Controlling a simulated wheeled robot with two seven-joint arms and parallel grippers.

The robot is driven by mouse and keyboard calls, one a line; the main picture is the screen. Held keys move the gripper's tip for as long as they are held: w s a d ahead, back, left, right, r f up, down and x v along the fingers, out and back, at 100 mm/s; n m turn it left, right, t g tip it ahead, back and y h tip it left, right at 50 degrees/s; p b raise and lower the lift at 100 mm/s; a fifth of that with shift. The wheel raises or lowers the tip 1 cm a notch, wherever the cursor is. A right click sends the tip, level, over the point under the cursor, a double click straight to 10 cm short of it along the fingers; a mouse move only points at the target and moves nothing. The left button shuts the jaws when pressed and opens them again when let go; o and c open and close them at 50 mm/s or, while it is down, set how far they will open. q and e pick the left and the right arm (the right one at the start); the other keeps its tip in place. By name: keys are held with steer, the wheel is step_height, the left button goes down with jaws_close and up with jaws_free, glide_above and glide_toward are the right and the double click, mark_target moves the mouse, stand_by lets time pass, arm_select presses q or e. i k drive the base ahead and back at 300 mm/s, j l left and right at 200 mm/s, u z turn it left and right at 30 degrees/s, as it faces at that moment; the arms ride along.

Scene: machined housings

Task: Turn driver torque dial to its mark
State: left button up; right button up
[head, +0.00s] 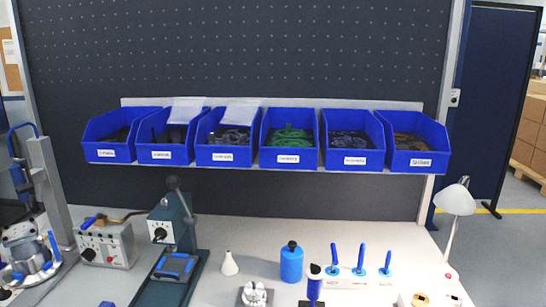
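A grey control box (108,247) stands at the left of the bench. A black dial (87,253) sits on its front, with a small red part beside it. A tool with blue and orange parts (95,221) lies on top of the box. A second black knob on a white plate (160,232) is on the dark green press (178,235) to its right. The pictures do not label either one as the driver torque dial. The pointer and any mark are too small to read. Neither of my grippers is in view.
A metal column fixture (42,190) with blue handles stands at the far left. Blue bins (289,158) hang along the back panel. A blue bottle (291,265), a white cone-shaped bottle (229,264), a blue-handled tool rack (345,282) and a lamp (455,198) stand further right.

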mark_target(89, 254)
steer(key=u, duration=1.3)
steer(key=i+z, duration=0.1)
steer(key=z, duration=0.25)
steer(key=i+j+z, duration=0.1)
steer(key=z, duration=0.25)
steer(key=j+z, duration=0.15)
steer(key=z, duration=0.2)
steer(key=i+j+z, duration=0.1)
steer(key=j, duration=0.25)
steer(key=i+j+z, duration=0.1)
steer(key=j, duration=0.3)
steer(key=i+j+z, duration=0.1)
steer(key=i+j, duration=0.15)
steer(key=j, duration=0.15)
steer(key=i+j+z, duration=0.1)
steer(key=j, duration=0.3)
steer(key=i+j+z, duration=0.1)
steer(key=j, duration=0.35)
